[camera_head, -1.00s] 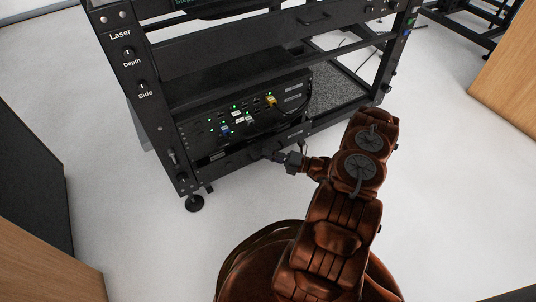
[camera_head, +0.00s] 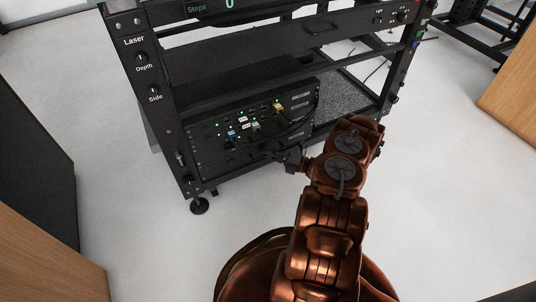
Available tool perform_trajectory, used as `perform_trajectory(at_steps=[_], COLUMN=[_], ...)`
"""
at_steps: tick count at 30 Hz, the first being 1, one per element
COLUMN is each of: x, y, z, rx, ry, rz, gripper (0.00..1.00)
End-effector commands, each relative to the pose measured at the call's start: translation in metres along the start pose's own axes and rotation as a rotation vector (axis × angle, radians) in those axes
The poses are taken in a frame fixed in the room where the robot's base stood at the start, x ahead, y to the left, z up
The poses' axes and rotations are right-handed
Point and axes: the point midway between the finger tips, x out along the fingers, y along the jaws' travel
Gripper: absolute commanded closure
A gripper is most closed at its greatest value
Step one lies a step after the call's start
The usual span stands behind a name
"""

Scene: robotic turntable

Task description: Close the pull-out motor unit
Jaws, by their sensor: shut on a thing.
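The pull-out motor unit (camera_head: 208,147) is a black box low in the black rack. Its front panel carries small green lights and blue, white and yellow plugs with dark cables. My gripper (camera_head: 271,151) is at the lower front of this unit, right of its middle. It is shut on a dark part of the unit's front; the exact part held is too small and dark to make out. My copper-coloured arm comes in from the bottom of the view and hides the floor in front of the rack's right side. How far the unit stands out is hard to tell.
The rack's left post (camera_head: 150,85) bears Laser, Depth and Side knobs and ends in a round foot (camera_head: 199,206). A grey textured shelf (camera_head: 345,95) lies right of the unit. Wooden furniture (camera_head: 509,95) stands at the right.

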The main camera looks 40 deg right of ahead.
Motion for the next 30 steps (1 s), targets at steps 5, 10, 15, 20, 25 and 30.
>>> perform_trajectory(at_steps=[5, 10, 15, 20, 25, 30], x=[0.001, 0.001, 0.001, -0.005, -0.029, -0.063], y=[0.000, 0.000, 0.000, 0.000, -0.001, -0.001], z=[0.003, 0.002, 0.002, 0.002, 0.003, 0.002], rx=[-0.005, -0.004, -0.004, -0.004, -0.005, -0.005], ry=[-0.005, -0.004, -0.003, -0.004, -0.006, -0.007], rz=[-0.002, -0.001, -0.001, -0.001, -0.002, -0.002], gripper=[0.79, 0.79, 0.79, 0.79, 0.79, 0.79])
